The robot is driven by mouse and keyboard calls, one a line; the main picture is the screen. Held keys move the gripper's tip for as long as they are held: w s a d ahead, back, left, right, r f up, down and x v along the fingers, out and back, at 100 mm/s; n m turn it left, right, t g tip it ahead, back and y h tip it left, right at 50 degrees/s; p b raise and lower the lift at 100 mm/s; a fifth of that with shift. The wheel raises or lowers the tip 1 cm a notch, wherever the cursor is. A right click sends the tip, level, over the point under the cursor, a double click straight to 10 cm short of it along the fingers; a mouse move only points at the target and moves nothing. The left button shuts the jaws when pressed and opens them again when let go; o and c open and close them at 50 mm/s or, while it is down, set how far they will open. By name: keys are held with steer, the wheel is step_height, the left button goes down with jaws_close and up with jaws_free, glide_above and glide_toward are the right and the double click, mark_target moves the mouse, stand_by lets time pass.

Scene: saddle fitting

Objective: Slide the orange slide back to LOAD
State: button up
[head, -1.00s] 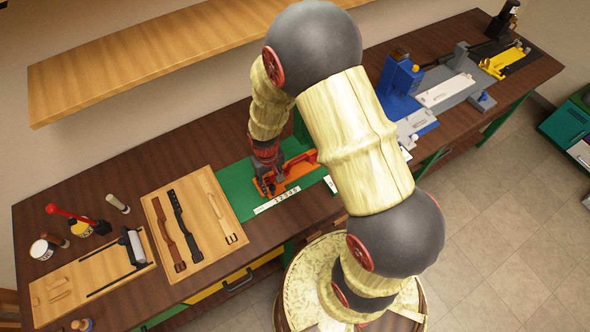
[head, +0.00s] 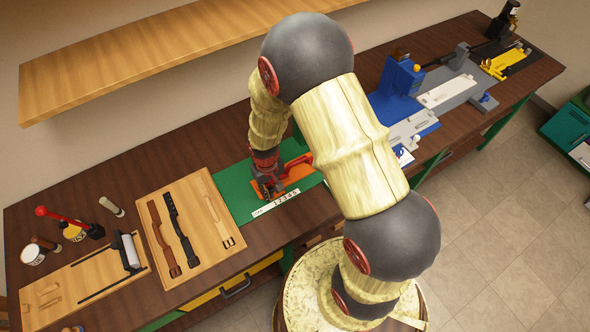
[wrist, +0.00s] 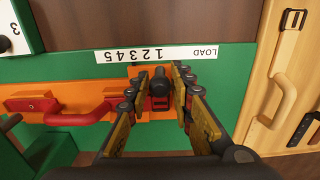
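The orange slide (wrist: 85,103) lies in the green fixture (wrist: 240,70). It also shows in the head view (head: 292,188), partly behind my gripper. A dark upright knob (wrist: 160,86) stands at its right end in the wrist view. A white strip (wrist: 160,54) marked 1 to 5 and LOAD runs along the slide, upside down in the wrist view. In the head view, my gripper (head: 268,188) is low over the fixture.
A red handle (wrist: 65,115) lies along the slide, left of the knob in the wrist view. A wooden board with straps (head: 226,215) is close beside the fixture on the LOAD side. Blue and grey fixtures (head: 400,80) stand farther right on the bench in the head view.

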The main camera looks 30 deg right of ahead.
steer(key=c, duration=0.4)
steer(key=shift+a, duration=0.8)
steer(key=shift+a, duration=4.7)
steer(key=shift+o, duration=0.7)
steer(key=shift+w+a, duration=0.1)
steer(key=shift+a, duration=0.25)
steer(key=shift+o, duration=0.5)
steer(key=shift+a, duration=0.1)
steer(key=o, duration=0.6)
steer(key=shift+a, duration=0.15)
steer(key=shift+r, duration=0.15)
